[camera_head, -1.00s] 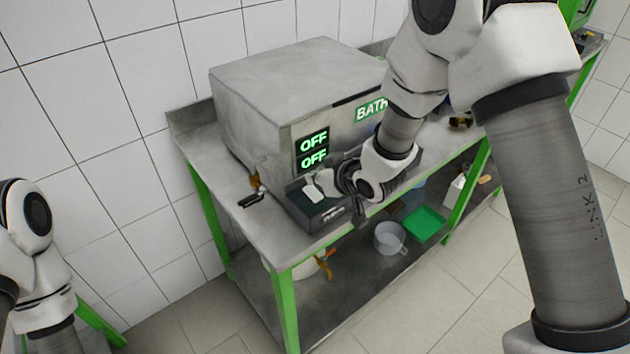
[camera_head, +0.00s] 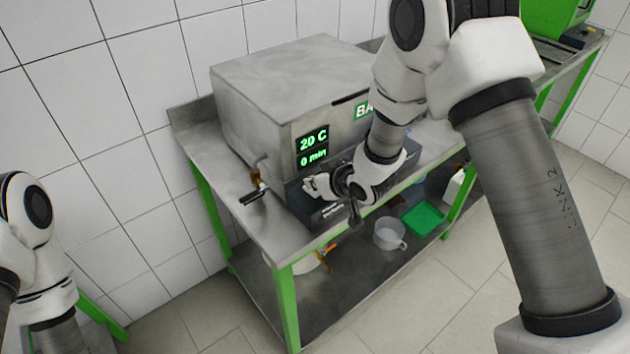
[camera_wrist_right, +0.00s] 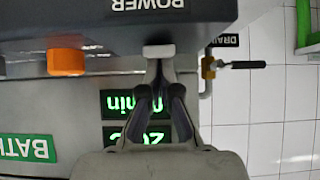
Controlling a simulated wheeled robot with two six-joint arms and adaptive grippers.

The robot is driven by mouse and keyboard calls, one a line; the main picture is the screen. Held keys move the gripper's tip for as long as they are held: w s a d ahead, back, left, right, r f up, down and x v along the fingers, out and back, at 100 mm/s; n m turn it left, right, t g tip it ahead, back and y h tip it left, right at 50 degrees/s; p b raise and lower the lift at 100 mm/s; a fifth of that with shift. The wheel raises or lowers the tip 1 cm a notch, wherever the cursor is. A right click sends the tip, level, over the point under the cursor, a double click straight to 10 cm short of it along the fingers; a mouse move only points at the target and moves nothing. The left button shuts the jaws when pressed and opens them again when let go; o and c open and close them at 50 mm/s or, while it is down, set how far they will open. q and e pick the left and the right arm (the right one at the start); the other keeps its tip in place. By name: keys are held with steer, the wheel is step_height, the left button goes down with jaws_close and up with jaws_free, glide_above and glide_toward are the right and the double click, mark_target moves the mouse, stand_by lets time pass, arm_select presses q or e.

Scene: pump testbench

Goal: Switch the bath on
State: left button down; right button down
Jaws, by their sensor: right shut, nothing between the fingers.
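The bath (camera_head: 285,85) is a grey steel box on a steel bench. Its two green displays (camera_head: 313,146) read "20 C" and "0 min"; they also show upside down in the right wrist view (camera_wrist_right: 135,118). My right gripper (camera_head: 320,186) is at the dark front panel (camera_head: 312,212) below the displays. In the right wrist view the right gripper (camera_wrist_right: 158,58) is shut and empty, with its tips at the panel near the "POWER" label (camera_wrist_right: 148,4). My left gripper is out of view.
A drain valve (camera_wrist_right: 240,65) with a black lever sits beside the panel. An orange knob (camera_wrist_right: 67,62) is on the panel's other side. A clear jug (camera_head: 389,234) and a green tray (camera_head: 423,218) are on the lower shelf. Floor in front is free.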

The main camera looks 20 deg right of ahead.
steer(key=shift+w+a+r, duration=0.15)
steer(key=shift+w+a, duration=0.05)
steer(key=shift+w, duration=0.45)
steer(key=v, duration=1.2)
